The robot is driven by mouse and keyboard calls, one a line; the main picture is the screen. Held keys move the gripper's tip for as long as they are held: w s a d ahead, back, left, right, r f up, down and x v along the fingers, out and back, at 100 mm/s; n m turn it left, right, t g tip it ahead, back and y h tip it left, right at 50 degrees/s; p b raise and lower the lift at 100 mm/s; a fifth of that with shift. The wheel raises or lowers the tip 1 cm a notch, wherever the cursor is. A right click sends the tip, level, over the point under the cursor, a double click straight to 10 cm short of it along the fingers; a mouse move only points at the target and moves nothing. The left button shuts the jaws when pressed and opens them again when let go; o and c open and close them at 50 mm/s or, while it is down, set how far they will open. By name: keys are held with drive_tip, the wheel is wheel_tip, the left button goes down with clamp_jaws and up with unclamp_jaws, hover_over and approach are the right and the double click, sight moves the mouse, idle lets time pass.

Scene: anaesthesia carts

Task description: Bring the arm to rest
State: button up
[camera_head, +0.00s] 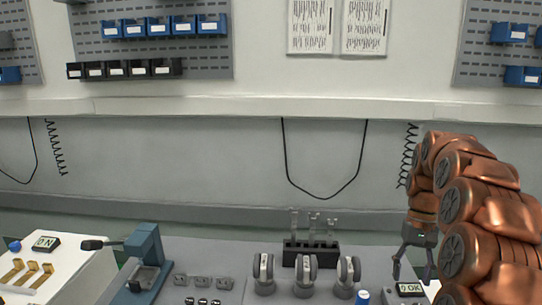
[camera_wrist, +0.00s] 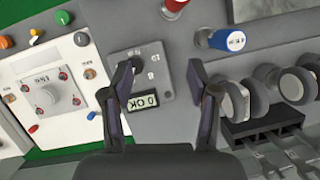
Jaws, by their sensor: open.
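My copper-coloured arm (camera_head: 490,215) is raised and bent at the right side of the head view. My gripper (camera_head: 418,268) hangs from it, pointing down over the right part of the grey worktop. In the wrist view my gripper (camera_wrist: 160,82) has its two dark fingers spread, with nothing between them but the view of a small grey device below. That device has a display (camera_wrist: 143,101) reading OK; the display also shows in the head view (camera_head: 410,288) just under the gripper. I cannot tell the exact height of the fingertips above it.
A blue-capped cylinder (camera_wrist: 228,40) stands beside the device. A blue press (camera_head: 146,262) is farther left.

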drive_tip(key=s+a+r+n+p, duration=0.25)
drive_tip(key=s+a+r, duration=0.45)
drive_tip(key=s+a, duration=0.45)
drive_tip(key=s+a+f+t+p, duration=0.1)
drive_tip(key=s+a+p, duration=0.1)
drive_tip(key=s, duration=0.7)
drive_tip(key=s+a+f+t+h+p, duration=0.1)
drive_tip(key=s+a+p, duration=0.1)
drive_tip(key=s, duration=0.8)
drive_tip(key=shift+s+a+f+n, duration=0.2)
drive_tip(key=shift+a+f+n, duration=0.05)
drive_tip(key=shift+n, duration=0.2)
drive_tip(key=shift+c, duration=0.2)
